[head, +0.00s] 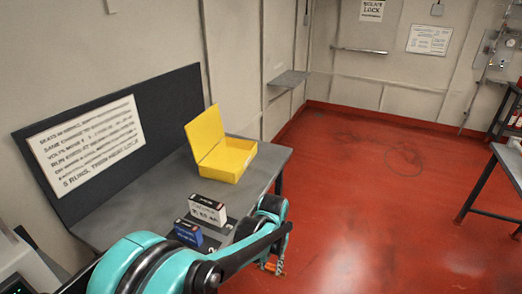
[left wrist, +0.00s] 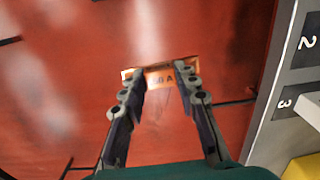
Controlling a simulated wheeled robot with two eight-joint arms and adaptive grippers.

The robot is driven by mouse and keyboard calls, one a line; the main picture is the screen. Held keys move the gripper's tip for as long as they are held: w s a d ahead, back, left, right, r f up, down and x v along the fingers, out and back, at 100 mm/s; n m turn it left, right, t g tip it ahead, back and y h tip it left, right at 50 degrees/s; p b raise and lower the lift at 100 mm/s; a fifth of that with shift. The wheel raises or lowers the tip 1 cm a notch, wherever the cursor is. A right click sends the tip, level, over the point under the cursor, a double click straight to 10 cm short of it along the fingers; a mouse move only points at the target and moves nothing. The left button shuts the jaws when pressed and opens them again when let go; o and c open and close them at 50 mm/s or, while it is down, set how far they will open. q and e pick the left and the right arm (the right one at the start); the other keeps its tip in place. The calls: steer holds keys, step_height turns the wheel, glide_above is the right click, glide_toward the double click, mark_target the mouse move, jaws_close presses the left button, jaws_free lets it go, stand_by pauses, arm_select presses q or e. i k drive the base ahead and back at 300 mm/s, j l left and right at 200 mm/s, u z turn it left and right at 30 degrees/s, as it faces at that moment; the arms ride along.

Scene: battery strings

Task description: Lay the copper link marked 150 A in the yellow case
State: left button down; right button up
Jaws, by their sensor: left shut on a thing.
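The yellow case (head: 240,172) stands open on the grey bench in the head view, its lid raised on the left. Its inside shows only in part. My left gripper (head: 271,262) is beyond the bench's right edge, over the red floor, nearer than the case. It is shut on a copper link (head: 279,268), which shows between the fingertips in the left wrist view (left wrist: 161,83). The link's mark reads "50 A"; a finger may hide its start. My right gripper is in neither view.
A white-labelled box (head: 208,210) and a blue box (head: 188,232) stand on the grey bench (head: 167,192), between my left arm and the case. A sign board (head: 90,145) leans behind. Numbers 2 and 3 mark the bench edge in the left wrist view (left wrist: 290,100).

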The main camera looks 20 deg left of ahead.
mark_target(230, 162)
steer(key=i, duration=1)
steer(key=i+l+u, duration=0.15)
steer(key=i, duration=0.85)
steer(key=i+u, duration=0.1)
steer(key=u, duration=0.25)
steer(key=i+u, duration=0.1)
steer(key=u, duration=0.65)
steer(key=i, duration=0.55)
